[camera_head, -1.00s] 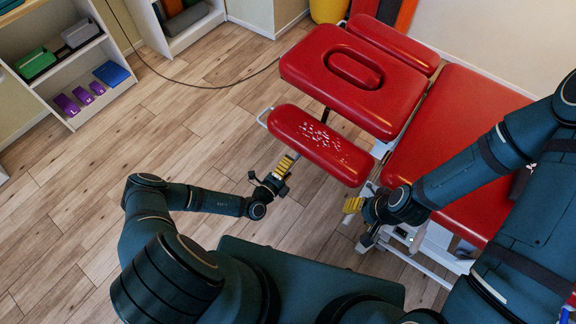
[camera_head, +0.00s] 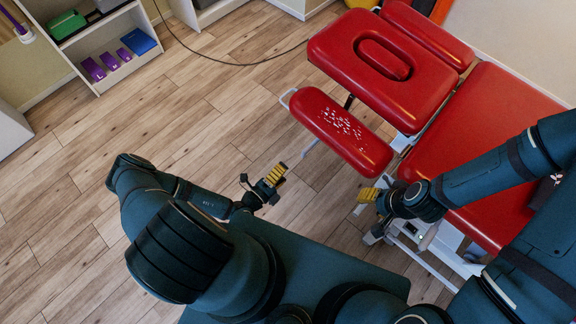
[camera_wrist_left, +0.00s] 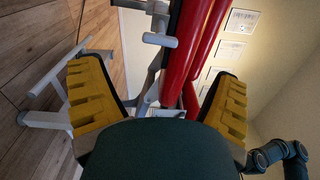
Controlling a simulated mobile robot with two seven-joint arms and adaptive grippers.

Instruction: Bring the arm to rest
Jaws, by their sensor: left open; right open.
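My left gripper (camera_head: 262,184) is over the wooden floor, left of the red treatment table (camera_head: 362,60). Its yellow-padded fingers stand wide apart with nothing between them in the left wrist view (camera_wrist_left: 160,100). My right gripper (camera_head: 372,196) is beside the table's near left side, below the narrow red armrest (camera_head: 342,130). It looks empty, and its yellow finger pads face left. My left arm is bent, with its elbow out at the left of the head view. My right arm reaches in from the right, over the table's red seat section (camera_head: 470,150).
White shelves (camera_head: 100,50) with purple, blue and green items stand at the top left. Small white bits lie on the armrest. A dark cable (camera_head: 215,60) runs across the floor.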

